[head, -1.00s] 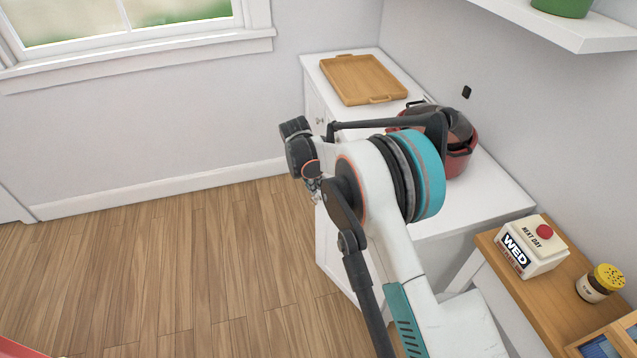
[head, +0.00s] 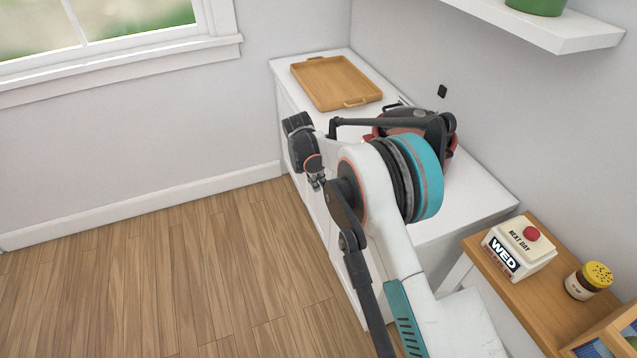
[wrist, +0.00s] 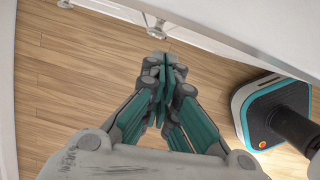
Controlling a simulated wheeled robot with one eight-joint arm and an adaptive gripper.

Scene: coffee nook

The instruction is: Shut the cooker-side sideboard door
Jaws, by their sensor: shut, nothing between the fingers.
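The white sideboard (head: 463,213) stands against the right wall in the head view. My arm covers much of its front, so I cannot tell there how far any door stands open. My gripper (head: 317,184) is in front of that side, over the floor. In the wrist view my gripper (wrist: 163,75) is shut and empty, its fingertips together. A white front with small metal knobs (wrist: 158,29) lies beyond the fingertips, apart from them. A white upright panel (wrist: 7,95) runs along the left edge; I cannot tell whether it is the door.
On the sideboard are a wooden tray (head: 336,82) and a red pot (head: 378,131), partly hidden by my arm. A wooden-topped unit (head: 535,292) at right holds a day-display box (head: 518,250) and a yellow-topped shaker (head: 588,281). Wooden floor (head: 170,290) is clear at left.

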